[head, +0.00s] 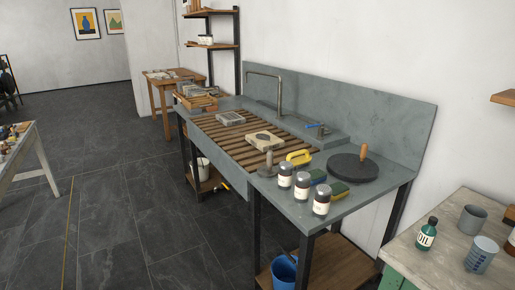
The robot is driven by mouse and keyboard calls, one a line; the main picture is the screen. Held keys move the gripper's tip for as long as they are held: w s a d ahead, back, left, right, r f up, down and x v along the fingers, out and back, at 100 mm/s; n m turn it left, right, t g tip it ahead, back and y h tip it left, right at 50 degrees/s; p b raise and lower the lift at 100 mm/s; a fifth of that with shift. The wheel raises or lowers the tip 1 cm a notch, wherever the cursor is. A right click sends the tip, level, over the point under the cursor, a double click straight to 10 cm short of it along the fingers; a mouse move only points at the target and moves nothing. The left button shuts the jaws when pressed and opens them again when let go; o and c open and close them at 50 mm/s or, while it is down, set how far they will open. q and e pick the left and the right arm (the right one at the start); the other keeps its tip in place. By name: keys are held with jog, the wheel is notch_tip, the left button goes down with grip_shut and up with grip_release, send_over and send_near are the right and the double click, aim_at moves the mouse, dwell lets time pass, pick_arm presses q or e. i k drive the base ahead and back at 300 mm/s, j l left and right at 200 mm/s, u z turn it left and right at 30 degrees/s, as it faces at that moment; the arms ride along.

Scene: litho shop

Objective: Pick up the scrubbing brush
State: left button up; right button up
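A yellow object with a loop-like handle (298,157), which looks like the scrubbing brush, lies on the grey sink bench (331,217), at the right end of the wooden slats. It is small in the head view and its bristles cannot be made out. Labelled jars (285,178) stand just in front of it. Neither of my grippers is in view.
Sponges (339,190), a grey weight-like piece (267,166) and a dark disc with a wooden handle (352,168) crowd the bench's right end. A pale stone (264,142) lies on the slats. A cluttered side table (456,216) stands at right. Open floor (110,215) lies left.

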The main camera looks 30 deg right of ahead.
aim_at(300, 160)
jog(key=i, duration=2.05)
jog(key=i+z, duration=0.25)
jog(key=i, duration=0.2)
jog(key=i+j+z, duration=0.25)
jog(key=i, duration=0.2)
jog(key=i+j+z, duration=0.25)
jog(key=i, duration=0.2)
